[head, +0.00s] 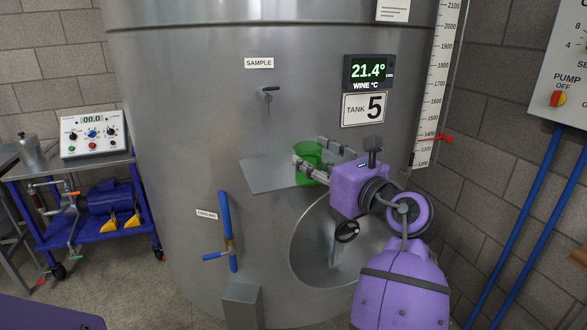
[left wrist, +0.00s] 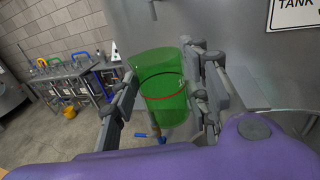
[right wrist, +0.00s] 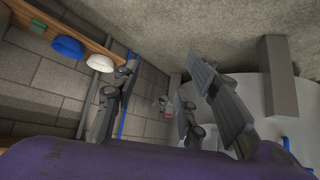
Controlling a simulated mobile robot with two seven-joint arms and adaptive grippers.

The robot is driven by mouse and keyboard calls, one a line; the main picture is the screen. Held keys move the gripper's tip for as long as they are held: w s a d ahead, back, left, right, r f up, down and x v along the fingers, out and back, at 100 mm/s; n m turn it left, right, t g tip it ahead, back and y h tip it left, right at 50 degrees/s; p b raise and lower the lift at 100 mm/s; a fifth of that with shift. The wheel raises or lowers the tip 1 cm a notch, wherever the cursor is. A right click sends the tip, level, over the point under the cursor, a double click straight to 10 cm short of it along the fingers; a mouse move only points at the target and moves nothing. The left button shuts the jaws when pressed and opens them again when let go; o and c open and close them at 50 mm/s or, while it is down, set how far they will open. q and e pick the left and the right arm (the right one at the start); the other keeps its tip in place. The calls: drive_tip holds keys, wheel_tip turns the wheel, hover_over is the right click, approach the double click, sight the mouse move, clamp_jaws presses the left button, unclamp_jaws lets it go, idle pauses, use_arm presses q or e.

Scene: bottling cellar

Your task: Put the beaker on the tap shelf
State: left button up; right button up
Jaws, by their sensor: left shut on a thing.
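The green see-through beaker (head: 309,150) is held between the fingers of my left gripper (head: 312,155) in front of the tank. In the left wrist view the beaker (left wrist: 162,100) shows a red ring line, with a finger on either side. It looks roughly upright and empty. The flat grey tap shelf (head: 263,177) juts from the tank below the sample tap (head: 269,91). In the head view the beaker overlaps the shelf's right part; I cannot tell its height above it. My right gripper (right wrist: 165,85) is open and empty, and shows only in the right wrist view.
The round tank hatch (head: 312,250) lies below the shelf. A blue-handled valve (head: 226,230) is at the lower left. A level scale (head: 435,90) runs up the tank's right side. A blue cart (head: 95,220) with a pump stands left. The shelf's left part is bare.

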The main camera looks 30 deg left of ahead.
use_arm(q)
drive_tip(key=shift+w+d+r, duration=0.1)
drive_tip(key=shift+d+r, duration=0.05)
drive_tip(key=f+x, duration=0.1)
drive_tip(key=x, duration=0.5)
drive_tip(key=f+x, duration=0.1)
drive_tip(key=x, duration=0.4)
drive_tip(key=f+x, duration=0.1)
drive_tip(key=x, duration=0.5)
drive_tip(key=shift+a+f+p, duration=0.1)
drive_tip(key=shift+a+p, duration=0.25)
drive_tip(key=shift+a, duration=0.1)
drive_tip(key=shift+f, duration=0.2)
drive_tip(key=o, duration=1.2)
drive_tip(key=shift+o, duration=0.2)
drive_tip(key=shift+r, duration=0.1)
